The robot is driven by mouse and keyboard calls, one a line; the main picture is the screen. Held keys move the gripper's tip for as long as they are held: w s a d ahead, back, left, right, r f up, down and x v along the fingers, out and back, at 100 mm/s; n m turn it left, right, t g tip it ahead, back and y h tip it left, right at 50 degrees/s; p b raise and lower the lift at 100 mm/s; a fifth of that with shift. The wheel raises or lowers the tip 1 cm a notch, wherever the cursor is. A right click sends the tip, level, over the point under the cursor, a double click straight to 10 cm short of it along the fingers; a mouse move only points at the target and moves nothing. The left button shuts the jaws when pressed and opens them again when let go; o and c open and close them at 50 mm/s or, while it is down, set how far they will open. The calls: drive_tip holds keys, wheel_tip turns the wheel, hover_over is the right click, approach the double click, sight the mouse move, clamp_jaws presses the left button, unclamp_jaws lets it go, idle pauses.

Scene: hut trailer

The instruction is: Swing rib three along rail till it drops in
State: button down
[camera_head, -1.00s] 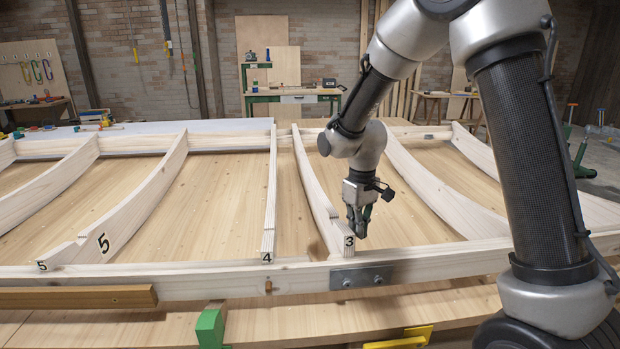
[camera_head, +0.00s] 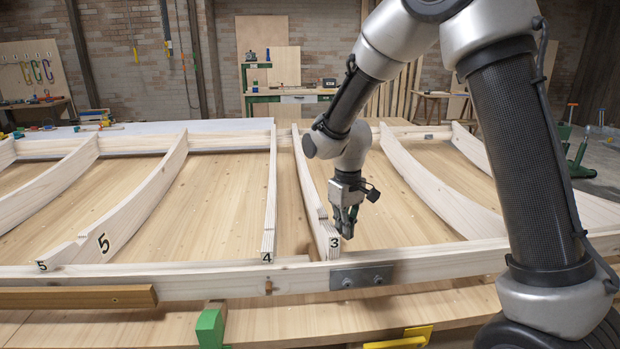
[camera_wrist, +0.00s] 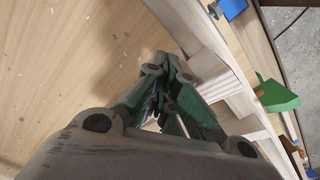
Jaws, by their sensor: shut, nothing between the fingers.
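Rib three (camera_head: 312,190) is a pale curved timber with a "3" on its near end. That end rests at the front rail (camera_head: 205,282), above the left edge of a grey metal plate (camera_head: 362,277). Whether it sits in a notch or on top of the rail I cannot tell. My gripper (camera_head: 346,230) is shut and empty, its fingertips at the right side of rib three near the numbered end. They look to be touching it. In the wrist view my shut fingers (camera_wrist: 168,104) are beside pale timber, partly hiding it.
Rib four (camera_head: 269,200) stands upright to the left, with a narrow gap to rib three. Rib five (camera_head: 145,200) is farther left. Another curved rib (camera_head: 435,190) lies to the right. A green block (camera_head: 211,327) and a yellow piece (camera_head: 400,341) are below the rail.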

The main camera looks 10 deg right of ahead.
drive_tip(key=shift+a, duration=1.25)
wheel_tip(320, 180, up, 8)
drive_tip(key=d, duration=0.2)
idle(0.5)
